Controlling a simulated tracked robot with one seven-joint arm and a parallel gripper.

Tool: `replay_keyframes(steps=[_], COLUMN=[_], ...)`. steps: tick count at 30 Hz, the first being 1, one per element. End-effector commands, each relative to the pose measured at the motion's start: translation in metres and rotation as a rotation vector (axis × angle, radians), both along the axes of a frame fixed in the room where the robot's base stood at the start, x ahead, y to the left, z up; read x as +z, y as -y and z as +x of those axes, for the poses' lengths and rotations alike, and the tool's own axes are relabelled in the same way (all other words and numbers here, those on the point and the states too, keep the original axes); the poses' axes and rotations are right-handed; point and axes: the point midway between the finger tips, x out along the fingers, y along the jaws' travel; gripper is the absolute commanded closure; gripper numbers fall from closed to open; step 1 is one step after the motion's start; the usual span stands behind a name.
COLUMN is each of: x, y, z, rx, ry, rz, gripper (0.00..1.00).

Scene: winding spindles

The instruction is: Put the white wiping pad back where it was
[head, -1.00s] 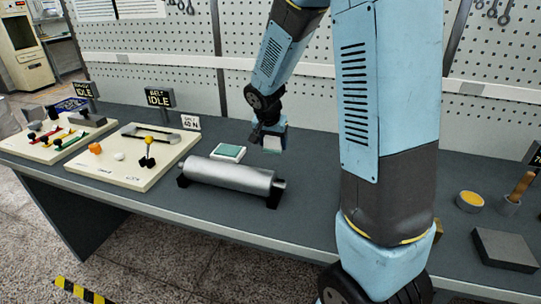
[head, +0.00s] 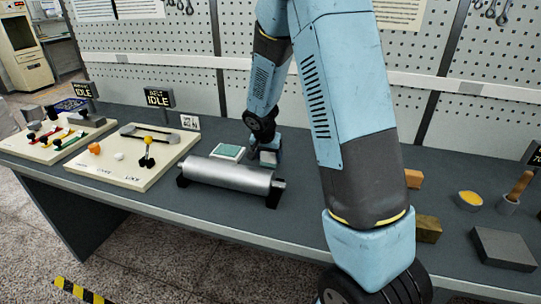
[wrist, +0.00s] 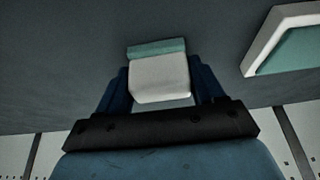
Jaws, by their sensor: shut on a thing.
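My gripper (head: 266,158) is low over the bench, just right of a white-rimmed tray with a teal inside (head: 228,152). In the wrist view my gripper (wrist: 160,80) is shut on the white wiping pad (wrist: 160,82), a white block with a teal layer at its far end. The tray's rim shows at the upper right of the wrist view (wrist: 262,38), apart from the pad. I cannot tell whether the pad touches the bench. In the head view my gripper largely hides the pad.
A metal roller (head: 226,174) on dark supports lies in front of the tray and gripper. A cream board with levers (head: 130,160) stands to the left.

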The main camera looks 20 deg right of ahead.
Motion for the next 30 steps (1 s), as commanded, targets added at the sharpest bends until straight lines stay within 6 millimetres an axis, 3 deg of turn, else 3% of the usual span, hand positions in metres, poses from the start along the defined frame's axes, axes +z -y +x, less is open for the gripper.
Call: replay_keyframes(steps=[7, 8, 15, 24, 30], x=[-0.002, -0.002, -0.001, 0.001, 0.018], y=[0.000, 0.000, 0.000, 0.001, -0.003], z=[0.000, 0.000, 0.000, 0.000, -0.005], rx=[0.000, -0.001, -0.001, -0.001, -0.001], ry=[-0.001, 0.000, 0.000, 0.000, 0.003], rz=[-0.001, 0.000, 0.000, 0.000, 0.000], gripper=[0.71, 0.29, 0.07, 0.07, 0.07])
